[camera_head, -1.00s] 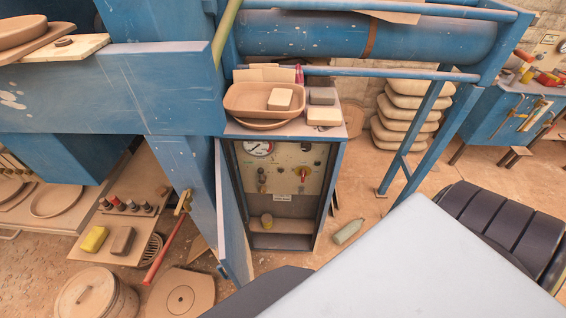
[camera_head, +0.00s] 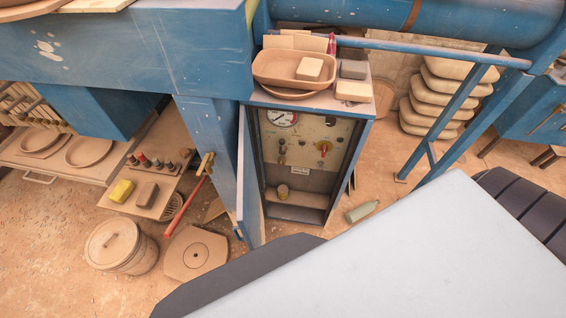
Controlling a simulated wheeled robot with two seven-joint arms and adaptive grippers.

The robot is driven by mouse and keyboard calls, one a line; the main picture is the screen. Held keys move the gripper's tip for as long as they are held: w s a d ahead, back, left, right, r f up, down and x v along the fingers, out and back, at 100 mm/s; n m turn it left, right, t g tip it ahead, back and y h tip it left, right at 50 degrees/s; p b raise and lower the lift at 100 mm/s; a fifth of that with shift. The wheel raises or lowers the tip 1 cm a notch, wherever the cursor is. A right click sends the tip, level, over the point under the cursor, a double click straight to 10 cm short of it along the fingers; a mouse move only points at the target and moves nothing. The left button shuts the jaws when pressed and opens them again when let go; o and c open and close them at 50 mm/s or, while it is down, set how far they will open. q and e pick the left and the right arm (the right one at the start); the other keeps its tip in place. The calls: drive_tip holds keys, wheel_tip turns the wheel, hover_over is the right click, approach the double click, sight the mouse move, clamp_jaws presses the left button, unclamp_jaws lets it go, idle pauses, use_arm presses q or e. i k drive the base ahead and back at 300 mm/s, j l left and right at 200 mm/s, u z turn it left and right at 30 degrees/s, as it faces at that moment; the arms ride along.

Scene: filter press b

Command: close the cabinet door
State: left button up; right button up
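The blue cabinet (camera_head: 368,125) stands in the middle of the view with its front open. Inside, a panel (camera_head: 305,150) carries a round gauge and several knobs and valves. The cabinet door (camera_head: 250,190) is hinged on the left side and stands wide open, seen almost edge-on. Its lower end is near my dark body part at the bottom. Neither gripper is in view; my large pale and dark parts cover the lower right and bottom centre.
Shallow trays and blocks (camera_head: 352,91) lie on the cabinet top. A blue post (camera_head: 211,140) and a red-handled tool (camera_head: 186,205) are left of the door. A lidded bucket (camera_head: 120,245) and flat slab (camera_head: 195,254) are on the floor. A bottle (camera_head: 362,211) lies right of the cabinet.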

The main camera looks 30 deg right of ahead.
sight(249, 214)
drive_tip(key=j+z, duration=0.4)
drive_tip(key=k+j+z, duration=0.1)
drive_tip(key=j+z, duration=0.3)
drive_tip(key=k+j+z, duration=0.15)
drive_tip(key=j+z, duration=0.25)
drive_tip(key=j, duration=0.1)
